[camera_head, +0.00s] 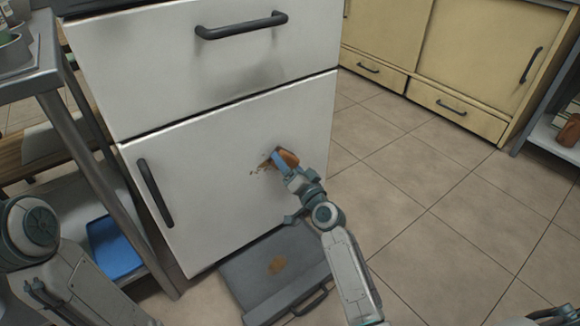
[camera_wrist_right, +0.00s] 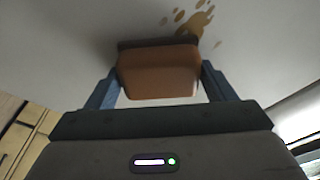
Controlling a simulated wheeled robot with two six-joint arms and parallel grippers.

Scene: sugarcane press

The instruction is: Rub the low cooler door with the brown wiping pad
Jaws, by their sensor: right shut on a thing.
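The low cooler door (camera_head: 220,170) is a white panel with a dark vertical handle (camera_head: 154,193) at its left; it is shut. Brown splotches (camera_head: 263,166) mark its middle right, and they also show at the top of the right wrist view (camera_wrist_right: 192,20). My right gripper (camera_head: 281,162) is shut on the brown wiping pad (camera_head: 289,157), which sits between the blue fingers in the right wrist view (camera_wrist_right: 158,72). The pad is at the door beside the splotches; its far face seems against the panel, but exact contact is hidden.
Above the low door is a white drawer front with a dark handle (camera_head: 241,26). A grey case (camera_head: 275,275) with a brown stain lies on the floor below. A metal-legged table with a blue tray (camera_head: 115,248) stands left. Tiled floor is clear at right, before yellow cabinets (camera_head: 440,50).

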